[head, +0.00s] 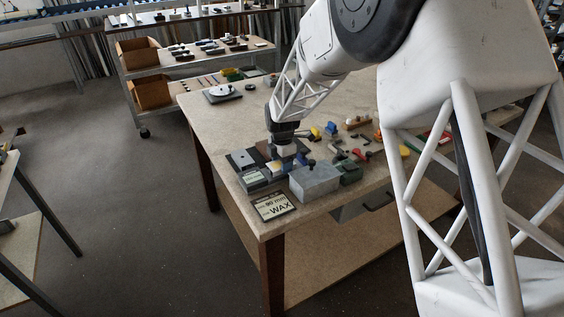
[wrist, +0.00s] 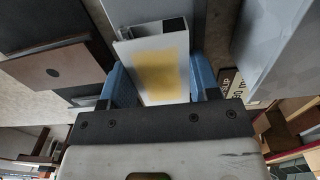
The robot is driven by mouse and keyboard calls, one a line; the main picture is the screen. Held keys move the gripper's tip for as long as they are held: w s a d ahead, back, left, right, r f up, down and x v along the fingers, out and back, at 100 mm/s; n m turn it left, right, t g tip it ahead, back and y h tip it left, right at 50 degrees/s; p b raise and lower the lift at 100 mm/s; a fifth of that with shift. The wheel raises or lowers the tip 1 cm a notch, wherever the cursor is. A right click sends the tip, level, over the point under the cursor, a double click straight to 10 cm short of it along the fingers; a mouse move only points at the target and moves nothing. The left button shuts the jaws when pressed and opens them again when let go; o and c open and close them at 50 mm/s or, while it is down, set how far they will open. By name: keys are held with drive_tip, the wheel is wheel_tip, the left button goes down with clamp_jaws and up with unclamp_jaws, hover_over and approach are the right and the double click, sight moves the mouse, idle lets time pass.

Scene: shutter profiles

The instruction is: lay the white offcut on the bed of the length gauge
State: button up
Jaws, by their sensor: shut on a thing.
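My gripper (wrist: 158,84) has blue fingers and is shut on the white offcut (wrist: 150,50), one finger on each side. The offcut is a short white profile with a blurred yellow patch on its face and a hollow, dark-edged end at the top of the wrist view. In the head view my gripper (head: 284,160) points down at the near left part of the bench, among grey objects, and largely hides the offcut. I cannot tell for certain which object is the length gauge, nor whether the offcut touches anything below.
A grey block (head: 315,180) stands close right of my gripper. A grey plate with a dark knob (head: 243,159) is to the left. Several small coloured items lie behind and right.

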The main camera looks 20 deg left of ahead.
drive_tip(key=shift+f, duration=0.3)
drive_tip(key=o, duration=0.9)
wheel_tip(320, 180, up, 13)
drive_tip(key=shift+r, duration=0.1)
idle(0.4)
idle(0.4)
idle(0.3)
